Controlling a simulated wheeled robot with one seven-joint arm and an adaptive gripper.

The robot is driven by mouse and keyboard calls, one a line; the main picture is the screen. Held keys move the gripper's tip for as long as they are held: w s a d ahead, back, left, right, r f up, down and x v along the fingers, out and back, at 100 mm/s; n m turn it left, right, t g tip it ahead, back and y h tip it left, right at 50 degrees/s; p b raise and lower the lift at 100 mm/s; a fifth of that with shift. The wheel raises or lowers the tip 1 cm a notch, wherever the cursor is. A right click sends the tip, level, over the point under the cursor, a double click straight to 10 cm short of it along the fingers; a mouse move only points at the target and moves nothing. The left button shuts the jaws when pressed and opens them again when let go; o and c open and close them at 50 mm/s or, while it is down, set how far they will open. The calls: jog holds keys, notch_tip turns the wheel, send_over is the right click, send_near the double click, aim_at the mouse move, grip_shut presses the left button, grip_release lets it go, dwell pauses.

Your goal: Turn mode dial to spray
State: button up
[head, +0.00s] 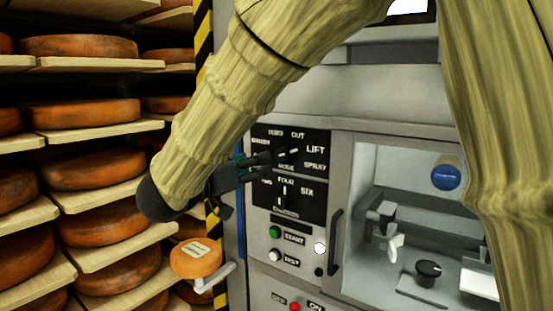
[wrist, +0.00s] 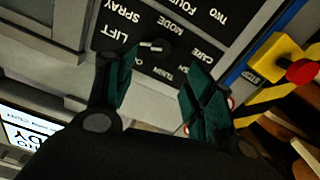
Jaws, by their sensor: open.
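The mode dial (wrist: 162,47) is a black knob with a white pointer, on a black label plate in the wrist view. The pointer is turned toward the word LIFT; the SPRAY label (wrist: 121,13) is beside LIFT. In the head view the dial's pointer (head: 294,152) shows just past my fingers, and the SPRAY label (head: 315,166) is below LIFT. My gripper (wrist: 158,72) is open and empty, its green-padded fingers apart on either side of the line to the dial. It also shows in the head view (head: 268,165), close before the panel. Contact with the dial cannot be told.
A second dial (head: 284,197) is below, above the green button (head: 275,232). A vertical handle (head: 335,241) stands right of the panel. A yellow box with a red button (wrist: 301,71) is at the right in the wrist view. Cheese shelves (head: 99,121) fill the left.

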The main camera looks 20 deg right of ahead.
aim_at(280, 155)
jog(key=p+x, duration=0.2)
jog(key=x, duration=0.8)
jog(key=shift+w+d, duration=0.25)
